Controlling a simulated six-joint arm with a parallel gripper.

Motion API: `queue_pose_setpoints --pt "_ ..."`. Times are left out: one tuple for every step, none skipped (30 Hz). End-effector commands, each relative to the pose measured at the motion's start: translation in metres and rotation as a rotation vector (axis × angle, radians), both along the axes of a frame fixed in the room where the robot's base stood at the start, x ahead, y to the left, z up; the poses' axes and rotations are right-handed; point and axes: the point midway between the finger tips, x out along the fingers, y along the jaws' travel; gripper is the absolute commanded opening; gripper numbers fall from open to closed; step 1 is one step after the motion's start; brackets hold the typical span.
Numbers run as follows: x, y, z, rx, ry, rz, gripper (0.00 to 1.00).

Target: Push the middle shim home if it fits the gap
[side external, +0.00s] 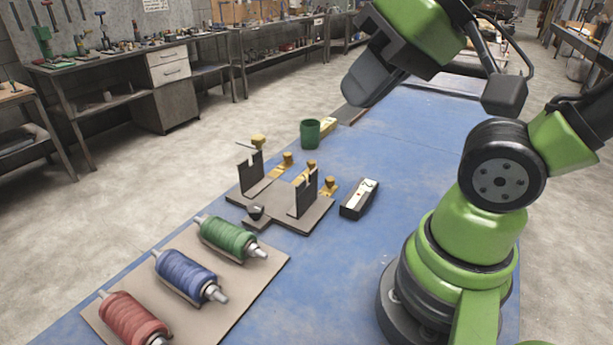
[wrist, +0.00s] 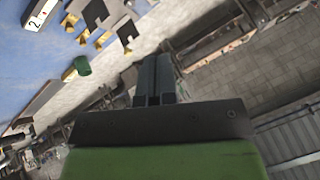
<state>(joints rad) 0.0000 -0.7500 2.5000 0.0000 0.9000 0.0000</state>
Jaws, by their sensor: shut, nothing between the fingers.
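Several brass shims with knobs lie behind the dark fixture. The one in the middle of the near row (side external: 309,167) is partly hidden behind the fixture's right upright. The shim to its left (side external: 284,165) and the one to its right (side external: 329,187) show more clearly. The fixture (side external: 285,212) is a flat plate with two notched dark uprights and a gap between them. I cannot tell whether any shim sits in a gap. Brass shims also show in the wrist view (wrist: 103,40). My gripper (wrist: 154,75) is shut and empty, raised well away from the shims and the fixture.
A black box with a white face (side external: 360,199) marked 2 in the wrist view stands right of the fixture. A green cup (side external: 310,134) stands behind. Red, blue and green spools (side external: 186,275) lie on a board at front left. The blue table (side external: 410,150) is clear behind the box.

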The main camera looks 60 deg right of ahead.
Motion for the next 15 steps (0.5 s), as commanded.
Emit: queue_pose_setpoints --pt "0.000 0.000 0.000 0.000 0.000 0.000 0.00" --pt "0.000 0.000 0.000 0.000 0.000 0.000 0.00" --pt "0.000 0.000 0.000 0.000 0.000 0.000 0.00" --pt "0.000 0.000 0.000 0.000 0.000 0.000 0.00" --pt "0.000 0.000 0.000 0.000 0.000 0.000 0.00" --pt "0.000 0.000 0.000 0.000 0.000 0.000 0.00" --pt "0.000 0.000 0.000 0.000 0.000 0.000 0.00" --pt "0.000 0.000 0.000 0.000 0.000 0.000 0.00" --pt "0.000 0.000 0.000 0.000 0.000 0.000 0.00" --pt "0.000 0.000 0.000 0.000 0.000 0.000 0.00" --pt "0.000 0.000 0.000 0.000 0.000 0.000 0.00" --pt "0.001 0.000 0.000 -0.001 0.003 -0.001 0.00" --pt "0.003 -0.001 0.000 0.000 0.006 -0.001 0.00" --pt "0.006 -0.002 0.001 0.000 0.011 -0.004 0.00" --pt "0.011 -0.003 0.001 -0.001 0.021 -0.005 0.00"
